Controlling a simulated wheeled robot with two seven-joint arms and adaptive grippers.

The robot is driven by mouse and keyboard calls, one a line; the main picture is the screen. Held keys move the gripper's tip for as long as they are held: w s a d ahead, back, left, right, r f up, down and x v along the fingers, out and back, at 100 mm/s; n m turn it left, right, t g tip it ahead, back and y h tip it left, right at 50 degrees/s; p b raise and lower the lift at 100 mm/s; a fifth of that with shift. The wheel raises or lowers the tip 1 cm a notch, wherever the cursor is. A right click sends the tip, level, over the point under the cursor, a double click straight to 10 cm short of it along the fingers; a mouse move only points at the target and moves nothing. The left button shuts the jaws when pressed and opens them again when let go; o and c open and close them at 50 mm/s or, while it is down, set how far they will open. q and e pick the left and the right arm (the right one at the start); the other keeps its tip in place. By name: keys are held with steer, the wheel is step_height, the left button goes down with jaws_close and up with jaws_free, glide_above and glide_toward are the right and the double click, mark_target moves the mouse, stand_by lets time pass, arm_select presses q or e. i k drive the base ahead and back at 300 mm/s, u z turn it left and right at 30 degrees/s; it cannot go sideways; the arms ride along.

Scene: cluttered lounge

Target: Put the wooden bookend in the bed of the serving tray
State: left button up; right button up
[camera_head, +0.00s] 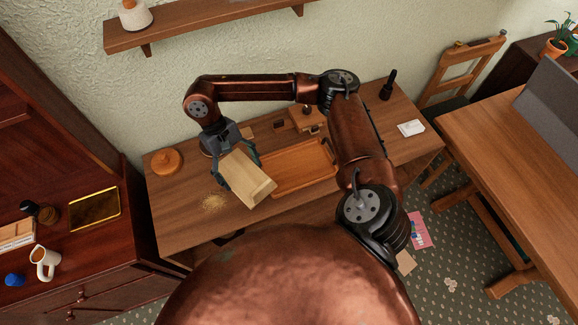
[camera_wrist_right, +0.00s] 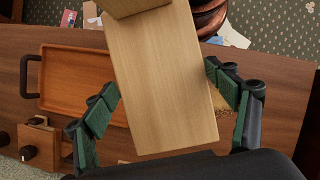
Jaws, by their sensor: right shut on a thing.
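The wooden bookend (camera_head: 246,180) is a pale L-shaped block with a broad flat panel. My right gripper (camera_head: 240,170) is shut on it and holds it tilted beside the left end of the serving tray. In the right wrist view the bookend (camera_wrist_right: 165,90) fills the middle, between the green-padded fingers of the gripper (camera_wrist_right: 162,84). The serving tray (camera_head: 318,178) is an orange-brown rectangle with a raised rim, lying on the desk. Its bed looks empty where visible; my arm and the bookend cover parts of it. The tray (camera_wrist_right: 75,125) has a dark handle in the wrist view. My left gripper is not in view.
On the desk (camera_head: 178,226), a round wooden pot (camera_head: 166,161) stands left and crumbs (camera_head: 214,202) lie near the bookend. A wooden box (camera_head: 304,118) stands behind the tray. A dark bottle (camera_head: 388,86) and white box (camera_head: 411,128) are right. A shelf (camera_head: 205,20) hangs above.

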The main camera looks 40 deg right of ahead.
mark_target(297, 166)
steer(key=u, duration=2.7)
steer(key=k, duration=1.3)
steer(key=z, duration=2.3)
